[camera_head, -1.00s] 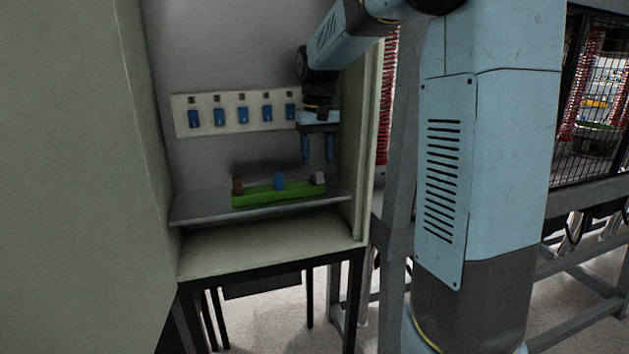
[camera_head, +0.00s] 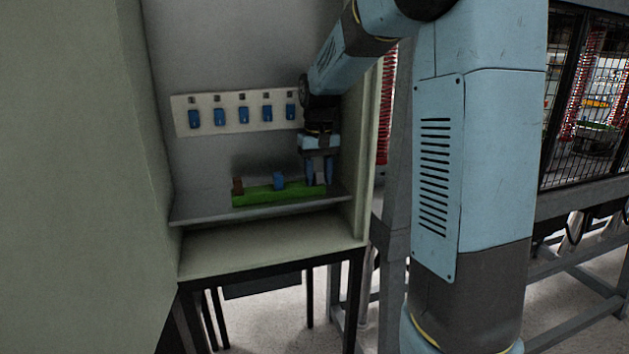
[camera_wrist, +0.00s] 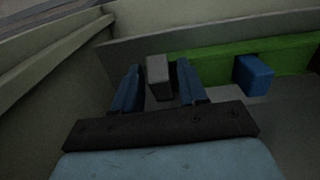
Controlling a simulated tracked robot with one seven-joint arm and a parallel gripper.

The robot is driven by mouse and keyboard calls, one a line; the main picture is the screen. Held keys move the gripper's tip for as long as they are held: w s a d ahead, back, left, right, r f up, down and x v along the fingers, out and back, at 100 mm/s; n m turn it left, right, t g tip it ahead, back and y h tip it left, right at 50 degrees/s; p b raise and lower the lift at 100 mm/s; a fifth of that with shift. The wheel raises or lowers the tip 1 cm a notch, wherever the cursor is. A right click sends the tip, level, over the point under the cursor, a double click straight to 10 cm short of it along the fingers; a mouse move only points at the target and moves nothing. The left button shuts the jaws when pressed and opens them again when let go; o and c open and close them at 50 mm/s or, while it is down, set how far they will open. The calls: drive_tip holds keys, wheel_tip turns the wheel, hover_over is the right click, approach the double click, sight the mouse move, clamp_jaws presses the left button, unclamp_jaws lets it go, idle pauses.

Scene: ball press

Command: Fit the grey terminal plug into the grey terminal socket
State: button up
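The grey terminal plug (camera_wrist: 158,72) stands at the right end of a green holder (camera_head: 265,195) on the shelf; in the head view it shows between my fingers (camera_head: 319,176). My gripper (camera_wrist: 157,82) points down with its two blue fingers apart, one on each side of the plug. In the wrist view a narrow gap shows between the plug and each finger. A white panel (camera_head: 222,131) on the back wall carries several blue sockets in a row. No grey socket can be made out; the arm covers the panel's right end.
A blue plug (camera_head: 279,181) stands mid-holder and also shows in the wrist view (camera_wrist: 253,75). A brown plug (camera_head: 238,186) stands at the left end. The cabinet's right side wall (camera_head: 359,150) is close beside my gripper.

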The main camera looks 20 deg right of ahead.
clamp_jaws()
